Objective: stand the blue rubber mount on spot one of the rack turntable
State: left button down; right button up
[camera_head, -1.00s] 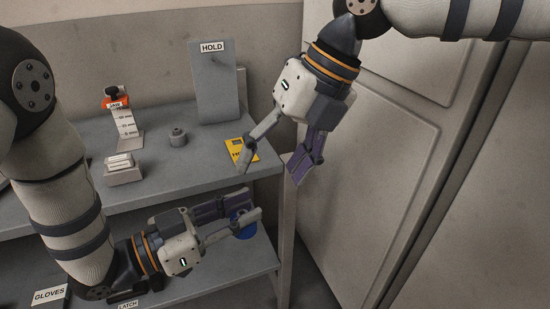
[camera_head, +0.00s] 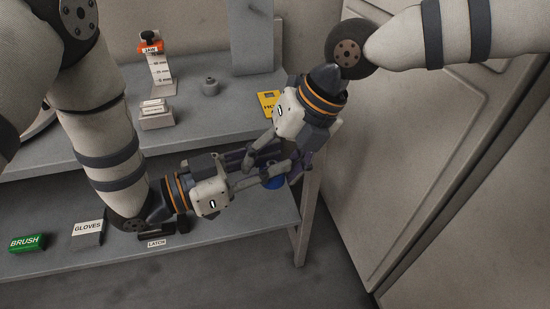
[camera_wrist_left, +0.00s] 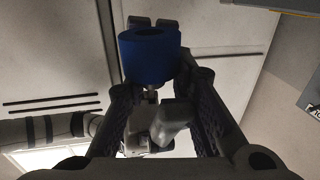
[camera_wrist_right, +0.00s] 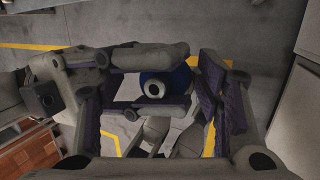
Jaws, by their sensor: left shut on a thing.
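The blue rubber mount (camera_head: 275,183) is a short blue cylinder, partly hidden by fingers in the head view. My left gripper (camera_head: 270,172) is shut on it and holds it in the air in front of the rack. In the left wrist view the mount (camera_wrist_left: 149,57) shows a hole in its end face. My right gripper (camera_head: 281,168) is open, with its fingers spread close to the mount and the left fingertips. In the right wrist view the mount (camera_wrist_right: 168,85) shows a pale metal end between the fingers; I cannot tell if they touch it.
The rack's upper shelf (camera_head: 208,123) bears a small grey cylinder (camera_head: 210,87), a yellow card (camera_head: 268,103) and a jaw gauge (camera_head: 158,68). The lower shelf (camera_head: 120,248) holds a green brush box (camera_head: 27,243) and a gloves box (camera_head: 88,232). A pale cabinet (camera_head: 400,170) stands right.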

jog(key=c, duration=0.8)
pick_arm(q)
jog(key=c, duration=1.4)
grip_release()
jog(key=shift+d, duration=0.1)
pick_arm(e)
jog(key=shift+a+r, duration=0.1)
jog(key=shift+c, duration=0.8)
pick_arm(q)
jog(key=shift+o, duration=0.5)
pick_arm(e)
jog(key=shift+c, duration=0.7)
